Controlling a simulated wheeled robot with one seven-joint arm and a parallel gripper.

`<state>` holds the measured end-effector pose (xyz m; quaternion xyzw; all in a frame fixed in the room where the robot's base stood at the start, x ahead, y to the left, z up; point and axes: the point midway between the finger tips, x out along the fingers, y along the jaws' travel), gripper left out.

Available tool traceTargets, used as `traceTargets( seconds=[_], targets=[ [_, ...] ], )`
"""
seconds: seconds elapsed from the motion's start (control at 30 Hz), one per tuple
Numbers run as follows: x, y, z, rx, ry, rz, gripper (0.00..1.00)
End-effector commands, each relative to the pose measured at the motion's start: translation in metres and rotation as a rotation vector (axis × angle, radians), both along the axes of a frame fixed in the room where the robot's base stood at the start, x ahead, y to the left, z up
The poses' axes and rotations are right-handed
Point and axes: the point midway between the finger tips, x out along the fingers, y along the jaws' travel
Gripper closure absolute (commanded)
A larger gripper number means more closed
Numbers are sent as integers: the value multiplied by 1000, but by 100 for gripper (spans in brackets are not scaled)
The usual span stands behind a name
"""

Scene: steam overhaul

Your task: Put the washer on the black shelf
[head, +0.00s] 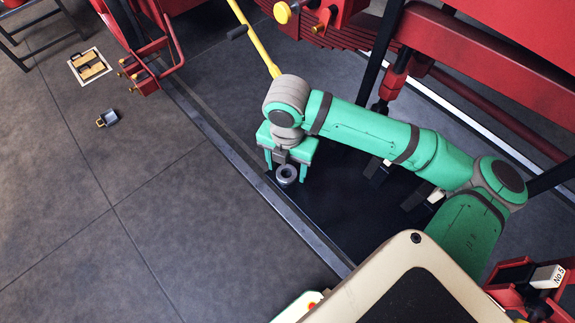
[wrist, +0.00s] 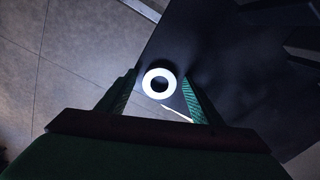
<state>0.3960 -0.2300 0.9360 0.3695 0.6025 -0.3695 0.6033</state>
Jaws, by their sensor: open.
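The washer (head: 287,174) is a small grey ring with a dark hole, at the left corner of a flat black surface. It shows as a bright ring in the wrist view (wrist: 147,82), between my fingers. The black surface looks like the black shelf (head: 345,220); it fills the upper right of the wrist view (wrist: 225,55). My gripper (head: 286,165) points down with its two green fingers apart, one on each side of the washer. I see a gap between each finger and the ring. I cannot tell whether the washer rests on the black surface.
Red machinery (head: 490,70) with a yellow bar (head: 255,38) stands behind my arm. A metal strip (head: 225,155) runs along the floor to the left. A small padlock-like object (head: 108,118) and a white-framed tray (head: 79,77) lie farther left. The grey tiled floor is mostly clear.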

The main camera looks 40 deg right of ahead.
Motion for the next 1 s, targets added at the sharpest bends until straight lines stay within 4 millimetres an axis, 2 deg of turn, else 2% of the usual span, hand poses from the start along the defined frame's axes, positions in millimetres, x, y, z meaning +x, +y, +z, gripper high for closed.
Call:
traceTargets(
  seconds=[0.17, 0.27, 0.7, 0.83, 1.0],
  targets=[
    [1, 0, 7, -1, -2, 0, 40],
    [1, 0, 19, -1, -3, 0, 40],
    [0, 0, 102, 0, -1, 1, 40],
    [0, 0, 116, -1, 0, 0, 40],
    [0, 0, 124, -1, 0, -1, 40]
  ],
)
